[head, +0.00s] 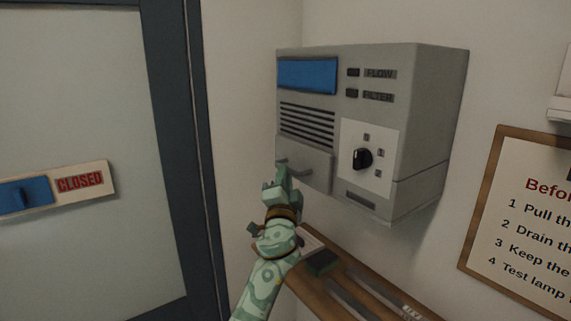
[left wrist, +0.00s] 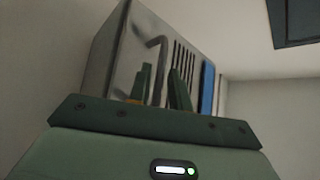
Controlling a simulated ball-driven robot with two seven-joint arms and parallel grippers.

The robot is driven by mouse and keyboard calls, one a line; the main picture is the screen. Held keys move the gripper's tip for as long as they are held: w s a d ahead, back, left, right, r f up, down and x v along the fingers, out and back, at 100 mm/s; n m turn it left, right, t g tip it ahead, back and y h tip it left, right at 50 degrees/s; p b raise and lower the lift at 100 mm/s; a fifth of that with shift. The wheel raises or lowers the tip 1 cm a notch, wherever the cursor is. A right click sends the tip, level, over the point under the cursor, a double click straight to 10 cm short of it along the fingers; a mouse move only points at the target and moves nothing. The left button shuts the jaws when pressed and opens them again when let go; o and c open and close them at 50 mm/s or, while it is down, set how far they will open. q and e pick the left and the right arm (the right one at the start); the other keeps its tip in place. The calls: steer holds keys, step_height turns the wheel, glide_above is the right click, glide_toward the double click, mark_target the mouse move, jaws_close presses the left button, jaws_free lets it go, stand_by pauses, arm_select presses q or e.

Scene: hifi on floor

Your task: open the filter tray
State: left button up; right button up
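The filter tray (head: 318,160) is a grey drawer front at the lower left of the grey wall unit, below the vent slots. It looks flush with the unit. Its bar handle (head: 299,172) is partly hidden by my left gripper (head: 275,184). In the left wrist view the handle (left wrist: 158,58) shows as a bent grey bar between the two green fingers of my left gripper (left wrist: 161,85). The fingers are apart, with gaps beside the bar; I cannot tell how deep the bar sits between them. My right gripper is not in view.
The wall unit (head: 430,120) has a blue panel (head: 307,75) and a black knob (head: 362,158). Below it, a brown wooden shelf (head: 335,294) carries a green-black block (head: 322,263) and flat strips. A framed instruction board (head: 530,220) hangs right; a door (head: 80,90) stands left.

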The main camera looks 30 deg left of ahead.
arm_select(q)
steer(key=shift+x, duration=1.15)
steer(key=shift+w+a+r, duration=0.15)
steer(key=shift+w+a, duration=0.05)
steer(key=shift+w, duration=0.15)
jaws_close()
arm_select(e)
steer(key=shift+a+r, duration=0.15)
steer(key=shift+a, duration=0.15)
